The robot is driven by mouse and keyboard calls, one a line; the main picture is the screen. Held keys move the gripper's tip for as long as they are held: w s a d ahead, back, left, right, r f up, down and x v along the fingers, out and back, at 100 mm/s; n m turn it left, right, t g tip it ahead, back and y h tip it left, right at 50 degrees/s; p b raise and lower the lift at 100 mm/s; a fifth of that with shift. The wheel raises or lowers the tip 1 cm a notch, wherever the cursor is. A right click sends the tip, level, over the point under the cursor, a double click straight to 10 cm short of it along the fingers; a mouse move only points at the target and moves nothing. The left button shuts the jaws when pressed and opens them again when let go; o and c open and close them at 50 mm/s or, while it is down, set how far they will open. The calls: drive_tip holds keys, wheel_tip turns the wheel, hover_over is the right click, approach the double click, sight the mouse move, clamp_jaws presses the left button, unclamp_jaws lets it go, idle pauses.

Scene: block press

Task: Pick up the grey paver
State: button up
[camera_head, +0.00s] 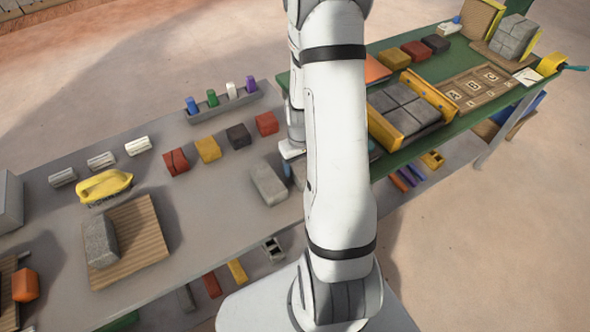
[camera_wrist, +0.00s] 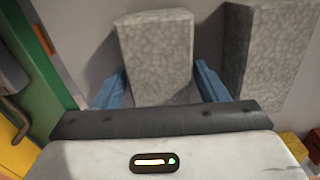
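Two pale grey speckled blocks show in the wrist view, and I cannot tell which of them the task means by the grey paver. One grey block (camera_wrist: 155,45) stands in the middle, between the two blue fingers of my gripper (camera_wrist: 161,78). The fingers are spread, one at each side of it; whether they touch it is unclear. The other grey block (camera_wrist: 275,50) is to the right, outside the fingers. In the head view a grey block (camera_head: 269,183) lies on the grey table, left of my arm. My arm hides most of the gripper there.
The grey table (camera_head: 190,235) carries red, yellow and dark blocks in a row (camera_head: 208,149) and a tray of coloured pegs (camera_head: 221,100). A green table (camera_head: 462,113) on the right holds a yellow-sided frame with grey pavers (camera_head: 405,106). A yellow tool (camera_head: 104,186) lies left.

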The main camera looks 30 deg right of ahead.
drive_tip(key=c, duration=1.3)
drive_tip(key=shift+c, duration=0.2)
